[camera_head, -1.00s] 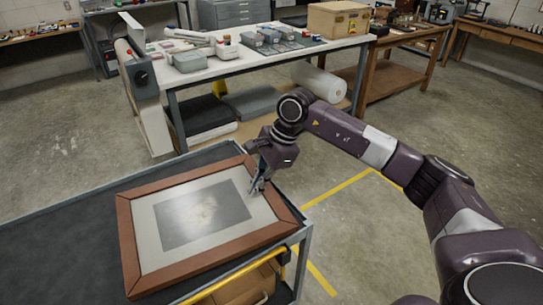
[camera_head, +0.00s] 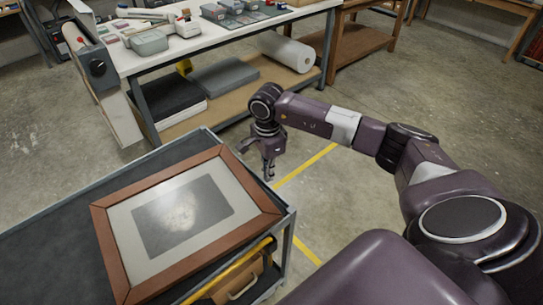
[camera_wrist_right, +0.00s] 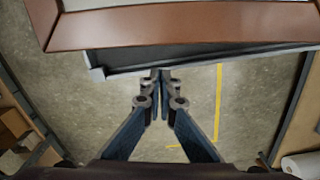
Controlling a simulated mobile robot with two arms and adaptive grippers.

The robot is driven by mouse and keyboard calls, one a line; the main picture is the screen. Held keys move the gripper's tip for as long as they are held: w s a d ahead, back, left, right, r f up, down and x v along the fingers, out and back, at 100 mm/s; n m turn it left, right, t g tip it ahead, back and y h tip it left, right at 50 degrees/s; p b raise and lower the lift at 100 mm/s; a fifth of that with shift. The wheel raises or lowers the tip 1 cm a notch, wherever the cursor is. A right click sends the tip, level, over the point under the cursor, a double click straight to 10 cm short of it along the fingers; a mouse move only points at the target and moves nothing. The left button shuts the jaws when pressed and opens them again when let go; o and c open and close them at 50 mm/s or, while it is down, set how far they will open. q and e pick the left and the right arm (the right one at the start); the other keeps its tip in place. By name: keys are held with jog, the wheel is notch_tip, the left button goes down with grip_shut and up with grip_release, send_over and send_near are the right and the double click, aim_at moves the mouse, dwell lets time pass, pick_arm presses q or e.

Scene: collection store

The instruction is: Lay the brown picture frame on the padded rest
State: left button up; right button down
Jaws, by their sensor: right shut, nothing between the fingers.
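The brown picture frame (camera_head: 183,222), with a pale mount and a dark grey picture, lies face up on the dark top of a cart (camera_head: 45,240). Its brown edge (camera_wrist_right: 185,27) crosses the top of the right wrist view. My right gripper (camera_head: 268,176) is shut and empty, pointing down just past the cart's far right corner, apart from the frame. In the right wrist view its fingertips (camera_wrist_right: 160,76) meet near the cart's edge (camera_wrist_right: 210,58). My left gripper is not in view. I cannot make out which surface is the padded rest.
A white-topped workbench (camera_head: 185,45) with boxes stands behind the cart; grey foam (camera_head: 225,76) and a white roll (camera_head: 288,52) lie on its lower shelf. A brown case (camera_head: 238,284) sits under the cart top. Floor with yellow lines is clear at the cart's right.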

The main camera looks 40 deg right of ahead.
aim_at(249, 183)
jog(key=shift+w+a+r, duration=0.1)
jog(key=shift+a+r, duration=0.05)
jog(key=shift+a, duration=0.3)
jog(key=shift+w+a+r, duration=0.1)
jog(key=shift+a+r, duration=0.05)
jog(key=shift+a, duration=0.25)
jog(key=shift+a+p, duration=0.45)
jog(key=shift+a, duration=0.2)
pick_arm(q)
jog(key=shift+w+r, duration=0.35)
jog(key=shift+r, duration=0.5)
pick_arm(e)
jog(key=shift+f, duration=0.15)
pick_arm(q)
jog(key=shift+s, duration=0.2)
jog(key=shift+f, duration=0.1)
pick_arm(e)
jog(key=shift+a, duration=0.1)
jog(key=a, duration=0.1)
jog(key=a+b, duration=0.1)
jog(key=a, duration=0.1)
jog(key=shift+w, duration=0.25)
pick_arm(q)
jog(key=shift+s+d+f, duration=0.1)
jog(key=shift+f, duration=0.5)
pick_arm(e)
jog(key=shift+a, duration=0.15)
